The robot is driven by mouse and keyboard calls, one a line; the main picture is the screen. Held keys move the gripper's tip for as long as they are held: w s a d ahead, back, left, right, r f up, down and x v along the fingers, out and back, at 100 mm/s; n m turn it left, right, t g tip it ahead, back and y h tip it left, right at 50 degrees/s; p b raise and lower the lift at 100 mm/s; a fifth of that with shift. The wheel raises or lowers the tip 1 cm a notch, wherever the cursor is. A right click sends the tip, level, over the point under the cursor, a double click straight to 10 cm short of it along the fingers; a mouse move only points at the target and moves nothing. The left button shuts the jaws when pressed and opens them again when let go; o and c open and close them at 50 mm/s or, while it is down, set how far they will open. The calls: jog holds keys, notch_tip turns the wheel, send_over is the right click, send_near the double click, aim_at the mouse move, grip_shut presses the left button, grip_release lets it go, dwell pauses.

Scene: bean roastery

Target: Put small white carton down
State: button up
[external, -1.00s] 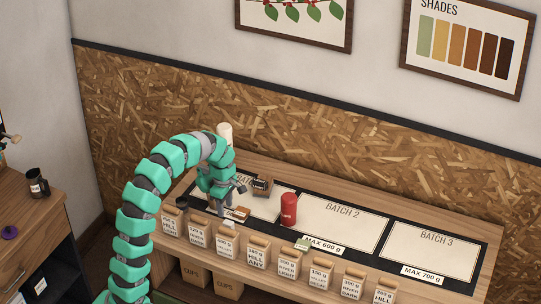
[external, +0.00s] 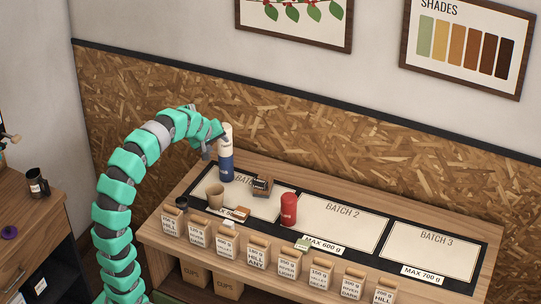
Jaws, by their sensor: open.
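A small white block (external: 229,223), which looks like the small white carton, sits near the front of the counter, behind the row of bags and below the batch 1 panel (external: 262,205). It is too small for me to read any detail. My gripper (external: 214,146) is open and raised above the back left of the counter, apart from the white block. It is close to the top of a tall blue and white canister (external: 226,167) in the picture; I cannot tell whether they touch. I see nothing held in it.
A tan cup (external: 215,197), an orange-brown block (external: 241,214), a dark box (external: 262,186) and a red canister (external: 289,209) stand on the counter. Several labelled bags (external: 258,252) line its front edge. The batch 3 panel (external: 432,252) is clear.

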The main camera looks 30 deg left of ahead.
jog(key=s+a+r+m+t, duration=0.2)
jog(key=s+r+m+t, duration=0.1)
jog(key=r, duration=0.9)
jog(key=s+a+r+m+t, duration=0.1)
jog(key=s+r+m+t, duration=0.3)
jog(key=r, duration=0.8)
jog(key=s+m, duration=0.2)
jog(key=shift+s+a+r+t+y, duration=0.3)
jog(key=shift+s+a, duration=0.05)
jog(key=shift+a, duration=0.05)
